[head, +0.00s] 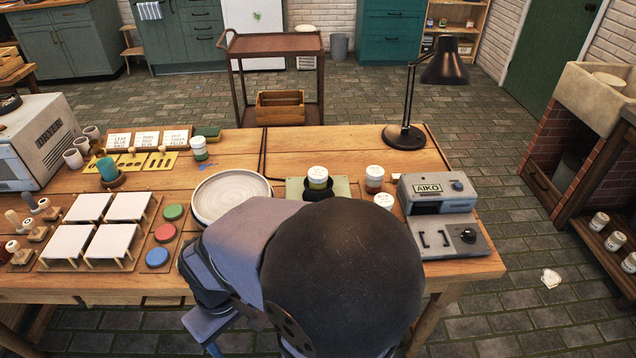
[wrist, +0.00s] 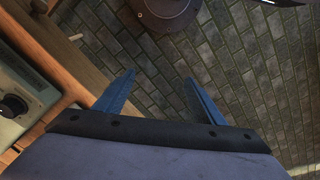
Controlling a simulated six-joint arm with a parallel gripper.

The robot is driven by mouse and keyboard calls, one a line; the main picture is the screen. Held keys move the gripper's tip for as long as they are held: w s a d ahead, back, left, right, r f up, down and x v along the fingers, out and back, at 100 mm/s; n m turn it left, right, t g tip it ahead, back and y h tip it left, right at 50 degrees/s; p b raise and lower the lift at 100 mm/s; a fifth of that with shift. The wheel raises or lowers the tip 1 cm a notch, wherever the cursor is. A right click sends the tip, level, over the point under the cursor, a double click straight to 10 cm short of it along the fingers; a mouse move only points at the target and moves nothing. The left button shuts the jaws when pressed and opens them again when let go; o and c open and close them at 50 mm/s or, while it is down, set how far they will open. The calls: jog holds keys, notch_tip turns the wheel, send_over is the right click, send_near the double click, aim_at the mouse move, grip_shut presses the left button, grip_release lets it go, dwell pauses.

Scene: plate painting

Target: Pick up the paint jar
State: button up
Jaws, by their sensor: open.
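Several paint jars with pale lids are in the head view. One jar (head: 318,178) stands on a small green device, with a dark ring around its lower part. A red-brown jar (head: 374,178) stands to its right, and another jar (head: 384,200) is partly hidden behind my arm. A green jar (head: 199,148) stands farther left, near the label cards. I cannot tell which jar is meant. My gripper (wrist: 159,77) is open in the wrist view. Only floor shows between its blue fingers, and no jar is in that view. In the head view I cannot make out its fingertips.
The grey AIKO machine (head: 440,207) and the black desk lamp (head: 404,136) stand at the table's right end. White tiles (head: 103,241) and colour pads fill the left. More jars (head: 615,241) sit on a right-hand shelf.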

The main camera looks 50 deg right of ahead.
jog(key=shift+d, duration=0.1)
jog(key=n+t+h+b, duration=0.1)
jog(key=n+h+b, duration=0.65)
jog(key=h, duration=0.65)
send_near(314, 183)
jog(key=d+n+h, duration=0.1)
jog(key=n, duration=0.1)
jog(key=s+d+f+n+t, duration=0.1)
jog(key=n, duration=0.2)
jog(key=d+n+h+b, duration=0.1)
jog(key=d+n, duration=0.1)
jog(key=shift+s+f+n+h, duration=0.3)
jog(key=shift+f+n, duration=0.05)
jog(key=n+t, duration=0.1)
jog(key=n, duration=0.1)
jog(key=f+n+t, duration=0.1)
jog(key=n, duration=0.1)
jog(key=shift+w+d, duration=0.1)
jog(key=shift+d, duration=0.05)
jog(key=shift+w+f+n+t+h+b, duration=0.15)
jog(key=shift+n+t, duration=0.25)
jog(key=shift+n, duration=0.25)
jog(key=shift+w+f+n+t+h+b, duration=0.1)
jog(key=shift+f+n+t+h+b, duration=0.1)
jog(key=shift+n+t, duration=0.35)
jog(key=shift+p+x, duration=0.4)
jog(key=shift+x, duration=2.55)
